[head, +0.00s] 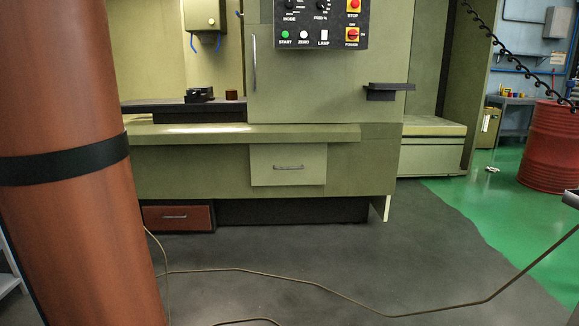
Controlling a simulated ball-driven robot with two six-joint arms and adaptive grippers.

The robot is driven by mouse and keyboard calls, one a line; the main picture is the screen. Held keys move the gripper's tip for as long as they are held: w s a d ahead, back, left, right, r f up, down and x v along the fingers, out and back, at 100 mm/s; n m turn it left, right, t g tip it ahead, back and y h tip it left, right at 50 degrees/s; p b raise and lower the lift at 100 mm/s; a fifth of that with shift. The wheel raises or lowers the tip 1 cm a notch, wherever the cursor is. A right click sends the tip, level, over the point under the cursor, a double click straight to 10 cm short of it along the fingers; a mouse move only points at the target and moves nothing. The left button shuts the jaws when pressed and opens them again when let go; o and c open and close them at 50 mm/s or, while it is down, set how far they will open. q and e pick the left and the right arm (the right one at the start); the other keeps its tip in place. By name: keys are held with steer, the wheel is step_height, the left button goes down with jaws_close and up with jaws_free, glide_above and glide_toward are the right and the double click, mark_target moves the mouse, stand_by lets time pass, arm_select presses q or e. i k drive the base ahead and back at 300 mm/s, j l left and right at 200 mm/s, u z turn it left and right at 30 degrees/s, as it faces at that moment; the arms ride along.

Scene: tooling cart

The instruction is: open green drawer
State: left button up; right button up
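The green drawer (288,174) is a pale olive-green front set in the lower middle of a green machine, in the head view. Its small horizontal grey handle (289,167) is in plain sight. The drawer looks shut, with no inside showing. Neither of my grippers is in view.
A red-brown drawer (178,224) sits lower left, near the floor. A large red-brown column (70,110) with a black band blocks the left side. A cable (330,290) lies across the grey floor. A control panel (320,25) is above. A red barrel (548,150) stands right.

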mark_target(273, 164)
steer(key=i+l+u, duration=0.1)
steer(key=i, duration=0.45)
steer(key=i+l, duration=0.15)
steer(key=i, duration=0.4)
steer(key=i+l+u, duration=0.15)
steer(key=i, duration=0.45)
